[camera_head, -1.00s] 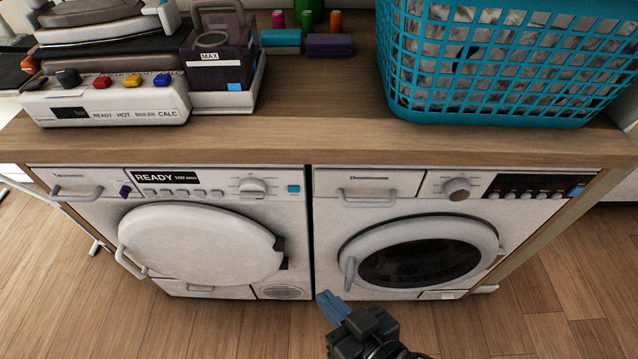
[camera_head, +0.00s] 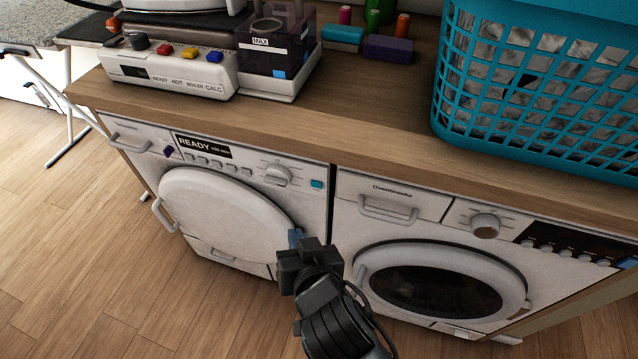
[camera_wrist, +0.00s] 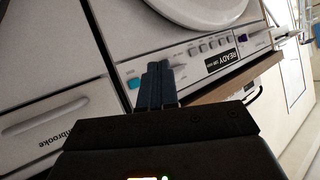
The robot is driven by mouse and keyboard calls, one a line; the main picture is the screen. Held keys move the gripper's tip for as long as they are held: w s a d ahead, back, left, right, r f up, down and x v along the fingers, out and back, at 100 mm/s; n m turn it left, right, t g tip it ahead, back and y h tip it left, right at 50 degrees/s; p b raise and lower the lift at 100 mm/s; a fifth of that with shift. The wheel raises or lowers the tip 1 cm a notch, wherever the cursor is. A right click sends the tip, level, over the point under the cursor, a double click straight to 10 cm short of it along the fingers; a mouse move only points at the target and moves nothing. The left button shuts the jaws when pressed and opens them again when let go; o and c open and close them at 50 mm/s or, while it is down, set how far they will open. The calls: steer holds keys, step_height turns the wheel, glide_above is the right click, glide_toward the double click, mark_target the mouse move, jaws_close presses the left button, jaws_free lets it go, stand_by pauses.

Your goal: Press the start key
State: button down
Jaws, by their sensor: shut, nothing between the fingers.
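The left white machine (camera_head: 120,124) has a READY display (camera_head: 203,146), a row of small grey buttons, a round knob (camera_head: 277,175) and a teal key (camera_head: 317,184) at the panel's right end. A purple key (camera_head: 169,152) is left of the display. No readable label marks any of them as start. My gripper (camera_head: 295,238) is shut and empty, in front of the left machine near its door's right edge, below the teal key in the picture. In the wrist view, the fingers (camera_wrist: 158,80) point towards the panel, close beside the teal key (camera_wrist: 133,83); contact cannot be told.
The right machine (camera_head: 400,185) has a round dark door, a knob (camera_head: 485,225) and a dark button panel with a blue key (camera_head: 629,263). The wooden top (camera_head: 380,110) above carries a teal basket (camera_head: 540,165), an iron station (camera_head: 165,70) and thread spools. Floor (camera_head: 90,230) is clear at left.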

mark_target(316, 184)
steer(key=w+d, duration=0.3)
steer(key=w, duration=0.5)
stand_by(0.4)
steer(key=shift+w, duration=0.25)
stand_by(1.7)
steer(key=shift+w+d, duration=0.1)
steer(key=shift+w, duration=0.15)
